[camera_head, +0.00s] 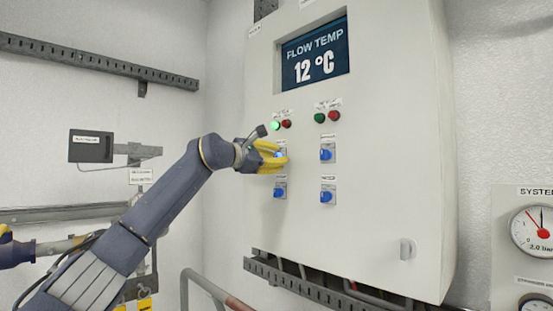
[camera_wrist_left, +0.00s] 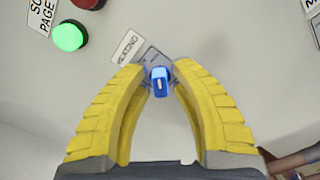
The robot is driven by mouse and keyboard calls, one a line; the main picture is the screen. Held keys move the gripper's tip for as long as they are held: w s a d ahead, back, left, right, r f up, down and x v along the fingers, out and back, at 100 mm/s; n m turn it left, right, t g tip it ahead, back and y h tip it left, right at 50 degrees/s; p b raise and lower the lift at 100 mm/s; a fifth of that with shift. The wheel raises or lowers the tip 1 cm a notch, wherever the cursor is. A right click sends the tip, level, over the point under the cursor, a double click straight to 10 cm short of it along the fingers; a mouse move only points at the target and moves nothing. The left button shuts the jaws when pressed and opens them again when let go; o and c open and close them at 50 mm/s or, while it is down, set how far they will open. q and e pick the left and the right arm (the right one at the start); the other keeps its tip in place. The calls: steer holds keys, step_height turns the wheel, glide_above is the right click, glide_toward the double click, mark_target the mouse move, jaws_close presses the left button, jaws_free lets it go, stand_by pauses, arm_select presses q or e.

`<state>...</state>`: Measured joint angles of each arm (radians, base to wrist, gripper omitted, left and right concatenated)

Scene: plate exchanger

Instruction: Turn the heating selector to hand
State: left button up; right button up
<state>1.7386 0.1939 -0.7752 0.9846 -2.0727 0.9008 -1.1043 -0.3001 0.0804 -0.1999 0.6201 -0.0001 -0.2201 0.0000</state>
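The heating selector is a small blue knob on a grey plate, in the upper left of several knobs on the white cabinet door in the head view (camera_head: 281,155). In the left wrist view the blue knob (camera_wrist_left: 159,82) sits beside a label reading HEATING (camera_wrist_left: 126,47). A pale mark on it points toward the bottom of that picture. My left gripper (camera_head: 280,157) is at the selector. The plate's markings are partly hidden. My right gripper is not in view.
Other blue selectors sit to the right (camera_head: 327,151) and below (camera_head: 280,189). Green and red lamps (camera_head: 281,125) are just above the gripper. A display (camera_head: 315,56) reads FLOW TEMP 12 °C. A cable tray (camera_head: 320,293) runs under the cabinet (camera_head: 370,220).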

arm_select(q)
jaws_close()
steer(key=shift+n, duration=0.4)
steer(key=n, duration=1.6)
steer(key=shift+n, duration=0.7)
steer(key=shift+o, duration=1.6)
jaws_free()
